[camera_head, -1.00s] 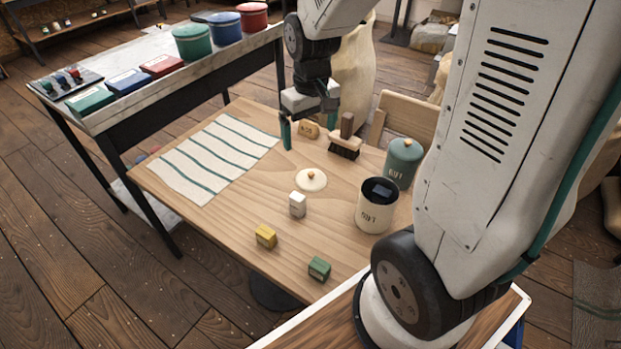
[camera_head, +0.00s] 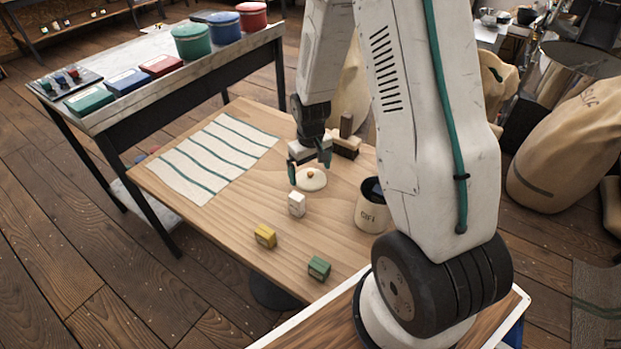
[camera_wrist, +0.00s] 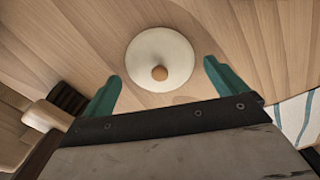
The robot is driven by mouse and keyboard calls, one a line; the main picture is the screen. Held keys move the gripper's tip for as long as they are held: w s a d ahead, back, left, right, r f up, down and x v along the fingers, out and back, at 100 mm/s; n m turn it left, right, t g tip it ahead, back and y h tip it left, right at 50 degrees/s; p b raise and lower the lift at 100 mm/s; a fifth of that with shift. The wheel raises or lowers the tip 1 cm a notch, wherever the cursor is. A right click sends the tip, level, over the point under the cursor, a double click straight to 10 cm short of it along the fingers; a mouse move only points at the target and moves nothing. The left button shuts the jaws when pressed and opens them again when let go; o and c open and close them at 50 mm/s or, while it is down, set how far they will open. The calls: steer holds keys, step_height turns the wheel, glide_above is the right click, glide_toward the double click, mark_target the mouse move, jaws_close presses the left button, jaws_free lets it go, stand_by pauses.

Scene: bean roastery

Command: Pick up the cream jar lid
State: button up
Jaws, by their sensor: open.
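The cream jar lid (camera_head: 311,180) is a round cream disc with a small wooden knob, lying flat on the wooden table. In the wrist view the lid (camera_wrist: 160,56) sits ahead of and between the two teal fingertips, with its knob toward me. My gripper (camera_head: 308,172) is open and empty, just above and beside the lid. The gripper also shows in the wrist view (camera_wrist: 160,82). The cream jar (camera_head: 372,208) stands to the right of the lid, partly behind my arm, with a dark thing in its mouth.
A white block (camera_head: 297,204), a yellow block (camera_head: 265,236) and a green block (camera_head: 319,268) stand in front of the lid. A striped cloth (camera_head: 213,155) covers the table's left part. My arm hides the right side.

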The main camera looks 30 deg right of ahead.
steer(key=shift+f, duration=0.7)
steer(key=c, duration=1.1)
steer(key=shift+c, duration=0.2)
